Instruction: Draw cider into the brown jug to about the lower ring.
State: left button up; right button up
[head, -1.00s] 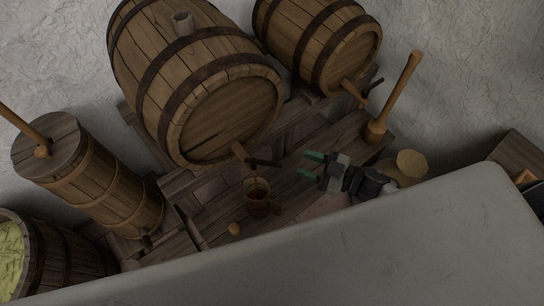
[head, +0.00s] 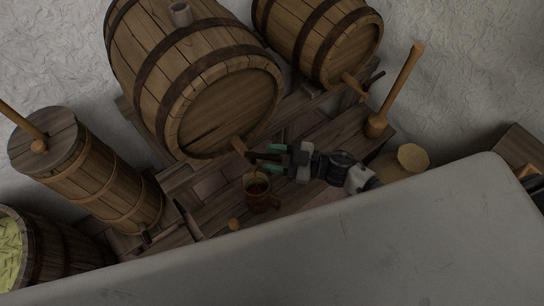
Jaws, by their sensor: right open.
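The brown jug (head: 262,203) stands upright on the wooden bench under the tap (head: 240,146) of the large barrel (head: 223,110). Dark liquid shows inside the jug, but I cannot tell its level against the ring. My right gripper (head: 273,158) comes in from the right, with green fingertips at the dark tap handle (head: 262,157). It is open, its fingers on either side of the handle. I cannot tell whether they touch it. My left gripper is not in view.
A small orange-brown piece (head: 234,224) lies left of the jug. A smaller barrel (head: 322,42) with its own tap stands behind right. A wooden pestle (head: 402,92) rises at right. A large grey surface (head: 330,245) hides the foreground.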

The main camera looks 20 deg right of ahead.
jog(key=shift+w+a, duration=0.15)
jog(key=shift+a, duration=0.05)
grip_shut()
